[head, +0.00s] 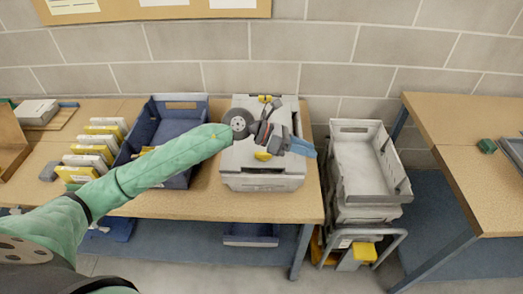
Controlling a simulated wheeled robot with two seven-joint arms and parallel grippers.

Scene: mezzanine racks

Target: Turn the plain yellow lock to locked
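A pale grey case (262,180) stands on the wooden table, below my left gripper. A small yellow piece (263,156) shows at the near side of the gripper, and another yellow piece (265,98) shows at its far side. I cannot tell which, if either, is the plain yellow lock, nor its turn position. My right gripper is out of view.
A dark blue bin (155,107) stands left of the case, partly behind my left arm. Yellow-and-white items (88,160) line up farther left. Stacked grey crates (363,168) stand in the gap between this table and a second table (470,130). A block wall closes the back.

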